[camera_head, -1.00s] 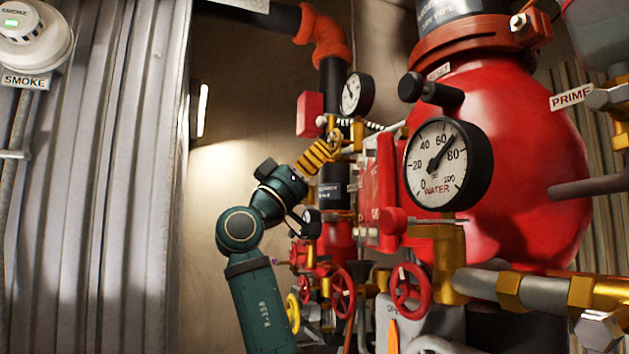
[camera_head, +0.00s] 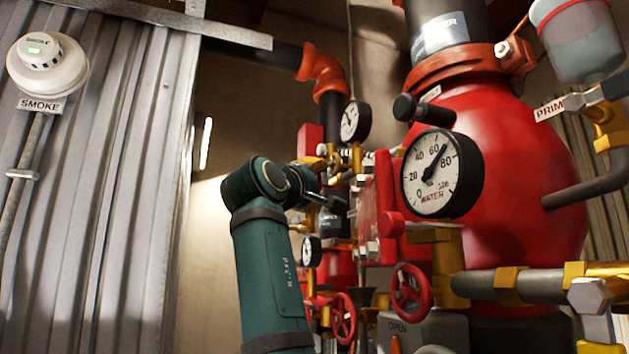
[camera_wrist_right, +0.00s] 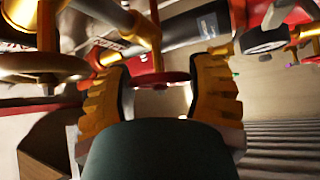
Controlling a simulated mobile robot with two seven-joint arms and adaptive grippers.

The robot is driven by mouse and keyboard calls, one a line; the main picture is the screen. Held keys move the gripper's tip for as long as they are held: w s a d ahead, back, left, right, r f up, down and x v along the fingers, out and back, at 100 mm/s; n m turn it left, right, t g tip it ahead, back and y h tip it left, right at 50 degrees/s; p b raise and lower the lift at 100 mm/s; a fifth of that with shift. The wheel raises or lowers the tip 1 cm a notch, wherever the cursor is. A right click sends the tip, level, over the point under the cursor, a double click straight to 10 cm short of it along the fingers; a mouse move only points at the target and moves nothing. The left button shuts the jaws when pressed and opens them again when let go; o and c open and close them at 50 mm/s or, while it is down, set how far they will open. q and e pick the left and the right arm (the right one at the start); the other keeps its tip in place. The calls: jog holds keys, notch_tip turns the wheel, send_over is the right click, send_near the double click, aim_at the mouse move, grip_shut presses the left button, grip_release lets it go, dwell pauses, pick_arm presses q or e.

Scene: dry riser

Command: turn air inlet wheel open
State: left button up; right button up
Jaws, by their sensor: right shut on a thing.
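In the right wrist view, my right gripper (camera_wrist_right: 160,68) has its ribbed yellow fingers on either side of a red wheel (camera_wrist_right: 158,79), seen nearly edge-on, and is shut on it. No label shows on this wheel, so I cannot tell from the picture that it is the air inlet wheel. In the head view, my green right arm reaches up to the valve pipework and its fingers are hidden. Two other red handwheels show there, one below the water gauge (camera_head: 408,289) and one lower left of it (camera_head: 343,318). My left gripper is not in view.
A large red vessel (camera_head: 520,170) with a water gauge (camera_head: 430,175) stands right of my arm. A smaller gauge (camera_head: 353,121) and brass pipework crowd the arm's end. A corrugated wall (camera_head: 100,200) with a smoke detector (camera_head: 47,64) is at left.

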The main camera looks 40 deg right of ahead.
jog(key=n+y+p, duration=0.2)
jog(key=p, duration=0.1)
jog(key=n+y+p, duration=0.1)
jog(key=n+p, duration=0.1)
jog(key=shift+r+g+y, duration=0.25)
jog(key=shift+g+y, duration=0.05)
jog(key=shift+g, duration=0.1)
jog(key=shift+f+n+g+y+p, duration=0.25)
jog(key=shift+n+g+y+p, duration=0.3)
jog(key=shift+p, duration=0.55)
jog(key=o, duration=0.9)
